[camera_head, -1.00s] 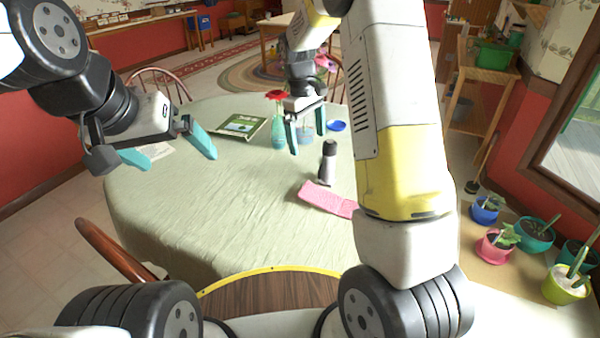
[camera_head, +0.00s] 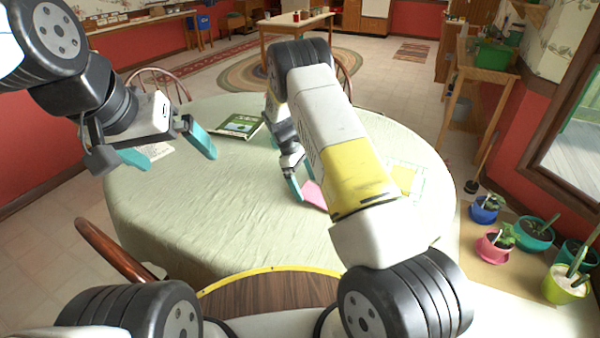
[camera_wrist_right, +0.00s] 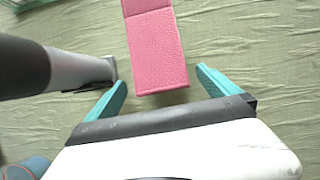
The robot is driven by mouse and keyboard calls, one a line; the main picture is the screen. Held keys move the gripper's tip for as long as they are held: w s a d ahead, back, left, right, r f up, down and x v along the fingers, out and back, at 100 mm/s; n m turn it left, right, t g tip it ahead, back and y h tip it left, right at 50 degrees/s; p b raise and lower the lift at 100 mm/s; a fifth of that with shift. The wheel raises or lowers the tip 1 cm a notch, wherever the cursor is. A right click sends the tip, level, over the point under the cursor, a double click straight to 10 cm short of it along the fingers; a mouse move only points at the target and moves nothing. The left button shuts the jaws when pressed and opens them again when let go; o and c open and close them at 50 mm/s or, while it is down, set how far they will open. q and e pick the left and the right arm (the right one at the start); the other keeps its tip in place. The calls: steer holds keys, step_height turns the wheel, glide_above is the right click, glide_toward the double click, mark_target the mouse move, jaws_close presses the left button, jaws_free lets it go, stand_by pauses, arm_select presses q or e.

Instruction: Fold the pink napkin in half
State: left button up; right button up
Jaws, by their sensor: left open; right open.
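The pink napkin (camera_head: 314,194) lies on the round table, mostly hidden behind my right arm in the head view. In the right wrist view the napkin (camera_wrist_right: 157,50) is a narrow flat strip with a crosswise line near its top. Its near end lies between the two teal fingertips of my right gripper (camera_wrist_right: 161,88), which is open with a gap on both sides. In the head view my right gripper (camera_head: 298,188) is at the napkin's left end, partly hidden. My left gripper (camera_head: 172,148) is open and empty above the table's left side.
A green book (camera_head: 238,125) lies at the back of the table (camera_head: 200,220). A yellow-and-white flat item (camera_head: 404,177) lies at right. The table's front left is clear.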

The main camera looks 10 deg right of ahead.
steer(key=shift+x, duration=1)
steer(key=c, duration=0.8)
steer(key=shift+r, duration=0.1)
